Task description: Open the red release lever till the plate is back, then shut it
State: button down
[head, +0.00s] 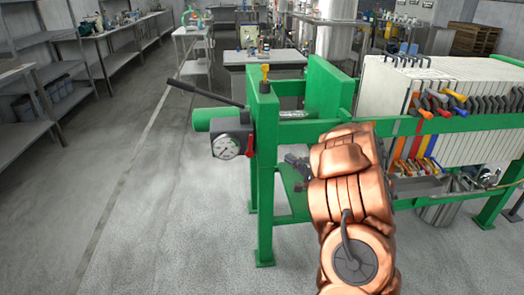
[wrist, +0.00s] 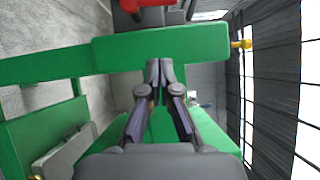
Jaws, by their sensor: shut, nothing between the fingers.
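The red release lever (head: 250,145) hangs down at the right side of the dark pump box on the green press frame. In the wrist view a red part (wrist: 145,3), likely this lever, is cut off by the top edge. The green plate (head: 330,88) stands between the end post and the white plate stack, with a short shiny rod showing to its left. My gripper (head: 290,160) is partly hidden by my copper arm, right of the lever and apart from it. In the wrist view its fingers (wrist: 160,68) are together and empty, over the green post.
A pressure gauge (head: 226,147) and a long black pump handle (head: 205,93) are on the pump box side. A yellow knob (head: 264,72) tops the post (head: 264,180). White plates (head: 440,85) stand at right. Floor left of the press is clear.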

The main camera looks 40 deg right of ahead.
send_near(250, 144)
jog(key=w+d, duration=0.5)
jog(key=shift+w+a+r, duration=0.15)
jog(key=shift+w+a, duration=0.3)
jog(key=shift+a, duration=0.35)
jog(key=shift+w+a+r, duration=0.15)
jog(key=shift+w+a, duration=0.35)
jog(key=shift+a, duration=0.3)
